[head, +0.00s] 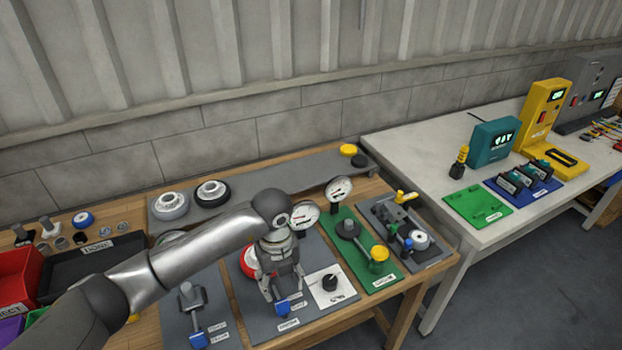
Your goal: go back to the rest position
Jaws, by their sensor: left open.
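My left arm comes in from the lower left and reaches over the wooden bench. My left gripper (284,288) points down over the grey fixture board (315,262) in the middle of the bench. Its fingers are apart. A small blue part (281,306) shows just below the fingertips; I cannot tell whether they touch it. A red ring-shaped part (248,261) is partly hidden behind the gripper. My right gripper is not in view.
Dial gauges (339,189) stand close behind. A green board (385,280) and grey board with a yellow-handled clamp (407,196) lie farther right. A black tray (75,276) and red bin (18,278) are left.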

